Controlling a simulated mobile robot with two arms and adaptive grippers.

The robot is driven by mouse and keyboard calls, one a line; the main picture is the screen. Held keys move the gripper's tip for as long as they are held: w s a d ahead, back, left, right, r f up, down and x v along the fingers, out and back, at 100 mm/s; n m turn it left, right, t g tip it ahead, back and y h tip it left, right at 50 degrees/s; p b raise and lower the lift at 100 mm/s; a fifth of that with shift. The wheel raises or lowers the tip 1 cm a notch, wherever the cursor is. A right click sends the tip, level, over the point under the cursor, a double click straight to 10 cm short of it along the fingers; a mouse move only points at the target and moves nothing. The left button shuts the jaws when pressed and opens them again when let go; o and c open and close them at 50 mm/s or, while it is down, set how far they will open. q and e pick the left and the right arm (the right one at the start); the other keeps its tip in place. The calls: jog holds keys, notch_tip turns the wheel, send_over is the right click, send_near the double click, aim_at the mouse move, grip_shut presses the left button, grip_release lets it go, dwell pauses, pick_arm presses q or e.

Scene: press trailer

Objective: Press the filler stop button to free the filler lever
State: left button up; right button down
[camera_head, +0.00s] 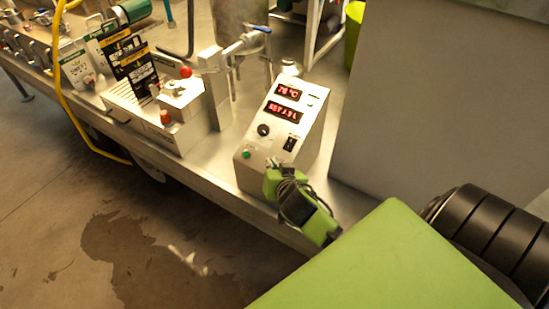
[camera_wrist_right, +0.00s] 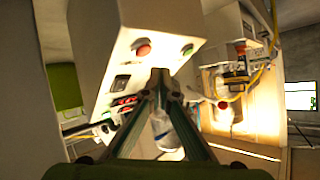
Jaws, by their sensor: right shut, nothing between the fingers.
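A pale metal control box (camera_head: 254,155) with two red-lit displays stands on the trailer deck. A green button (camera_head: 246,154) shows on the lower left of its face. The right wrist view shows a red button (camera_wrist_right: 142,50) and the green button (camera_wrist_right: 187,50) side by side on this box. My right gripper (camera_head: 272,163) is shut and empty at the box's lower face, beside the green button; it hides the red button in the head view. In the wrist view its joined fingertips (camera_wrist_right: 160,73) are near both buttons; contact cannot be told. My left gripper is not in view.
Left of the box is a metal unit (camera_head: 155,128) with a red knob (camera_head: 165,117) and a red-balled lever (camera_head: 186,72). A blue-handled valve (camera_head: 262,29) is behind. A yellow hose (camera_head: 62,80) hangs at left. The floor in front is open.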

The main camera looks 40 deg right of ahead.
pick_arm(q)
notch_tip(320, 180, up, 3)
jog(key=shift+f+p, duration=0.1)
jog(key=shift+p, duration=1)
pick_arm(e)
jog(key=r, duration=0.1)
jog(key=a+r, duration=0.1)
jog(key=r, duration=0.1)
jog(key=shift+s+a, duration=0.25)
jog(key=shift+s, duration=0.1)
